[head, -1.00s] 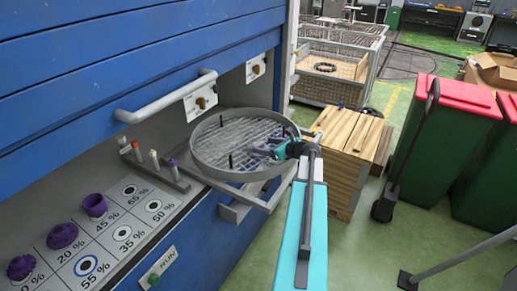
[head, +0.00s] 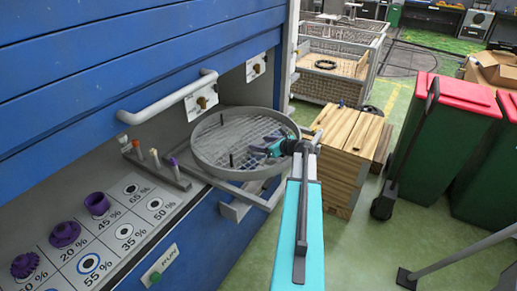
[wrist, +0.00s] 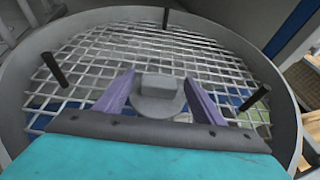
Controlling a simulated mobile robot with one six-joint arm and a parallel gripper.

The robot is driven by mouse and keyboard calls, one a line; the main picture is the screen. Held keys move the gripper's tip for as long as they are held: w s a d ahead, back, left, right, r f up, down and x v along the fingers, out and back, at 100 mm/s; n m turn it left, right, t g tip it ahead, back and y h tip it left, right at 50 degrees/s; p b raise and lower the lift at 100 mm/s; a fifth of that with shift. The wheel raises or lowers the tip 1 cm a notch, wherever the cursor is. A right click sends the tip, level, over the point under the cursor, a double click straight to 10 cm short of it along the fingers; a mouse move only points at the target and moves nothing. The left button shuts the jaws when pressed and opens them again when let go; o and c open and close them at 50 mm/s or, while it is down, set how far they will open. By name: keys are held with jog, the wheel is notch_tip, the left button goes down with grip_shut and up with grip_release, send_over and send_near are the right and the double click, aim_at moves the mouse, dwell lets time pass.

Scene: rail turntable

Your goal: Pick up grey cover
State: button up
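A small grey cover (wrist: 158,100), a round disc with a blocky raised grip on top, shows in the wrist view over the wire mesh of the round turntable basket. My gripper (wrist: 159,93) is open, with one purple finger on each side of the cover and small gaps to the raised grip. I cannot tell whether the cover rests on the mesh. In the head view my gripper (head: 262,150) is low inside the round basket (head: 206,165), and the cover cannot be made out there.
The basket has a raised grey rim and dark upright pegs (wrist: 54,69). Left of it is a shelf with purple parts (head: 97,204) and percentage labels. A blue cabinet (head: 120,60) stands behind. Stacked wood (head: 345,150) and green bins (head: 445,130) are to the right.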

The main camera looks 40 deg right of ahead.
jog(key=c, duration=1.3)
jog(key=shift+o, duration=0.2)
jog(key=shift+r, duration=0.15)
notch_tip(320, 180, up, 10)
jog(key=b, duration=0.2)
